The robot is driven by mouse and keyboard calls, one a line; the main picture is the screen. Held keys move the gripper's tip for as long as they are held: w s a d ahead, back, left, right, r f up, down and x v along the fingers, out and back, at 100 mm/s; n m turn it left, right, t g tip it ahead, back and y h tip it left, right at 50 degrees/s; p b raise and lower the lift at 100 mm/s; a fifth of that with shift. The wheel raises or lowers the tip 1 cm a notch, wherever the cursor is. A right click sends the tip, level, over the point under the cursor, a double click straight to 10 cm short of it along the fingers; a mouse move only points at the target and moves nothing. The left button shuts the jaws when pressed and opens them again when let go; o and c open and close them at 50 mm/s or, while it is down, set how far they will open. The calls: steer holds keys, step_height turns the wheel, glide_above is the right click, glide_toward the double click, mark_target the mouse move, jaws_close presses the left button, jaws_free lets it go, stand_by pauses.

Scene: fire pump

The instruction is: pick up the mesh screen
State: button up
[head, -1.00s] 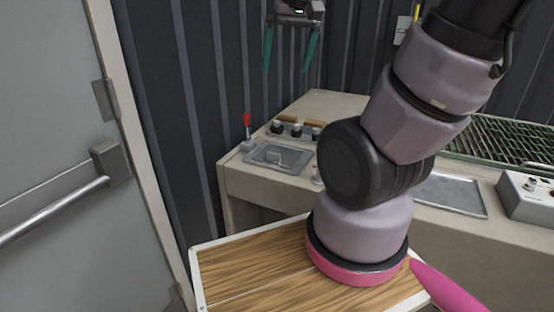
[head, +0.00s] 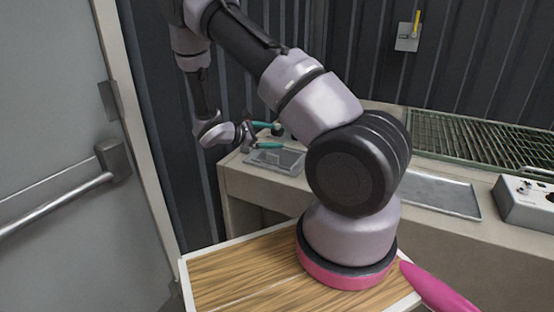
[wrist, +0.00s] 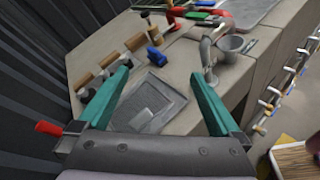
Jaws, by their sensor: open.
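A grey rectangular framed panel with a small raised lighter piece on it, which appears to be the mesh screen (head: 290,163), lies flat on the left end of the counter. It also shows in the wrist view (wrist: 165,103); no mesh pattern can be made out. My gripper (head: 281,135) has teal fingers that are spread wide and empty. In the head view it is at the counter's left end, pointing right, above the panel. In the wrist view my gripper (wrist: 161,72) has one finger on each side of the panel, with no visible contact.
Several wooden-handled parts (wrist: 108,59) stand in a row along the wall side, near a blue part (wrist: 154,56). A red-tipped lever (wrist: 48,128) is beside my left finger. A grey upright fitting (wrist: 207,55) and a cup (wrist: 230,44) stand beyond my right finger.

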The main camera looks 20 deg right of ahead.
mark_target(271, 155)
steer(key=w+a+f+n+t, duration=0.2)
steer(key=w+f+n+t, duration=0.1)
steer(key=f+n+t, duration=0.4)
steer(key=w+a+f+n+t, duration=0.15)
steer(key=f+n, duration=0.25)
steer(key=f, duration=0.4)
steer(key=shift+n+t, duration=0.35)
steer(key=shift+n, duration=0.05)
steer(key=x, duration=0.6)
steer(key=shift+w+a+f, duration=0.25)
steer(key=shift+w+f, duration=0.15)
steer(key=x, duration=0.5)
steer(key=shift+d+r, duration=0.1)
steer(key=shift+d, duration=0.1)
steer(key=shift+s, duration=0.1)
steer(key=c, duration=1.5)
steer(key=shift+r, duration=0.1)
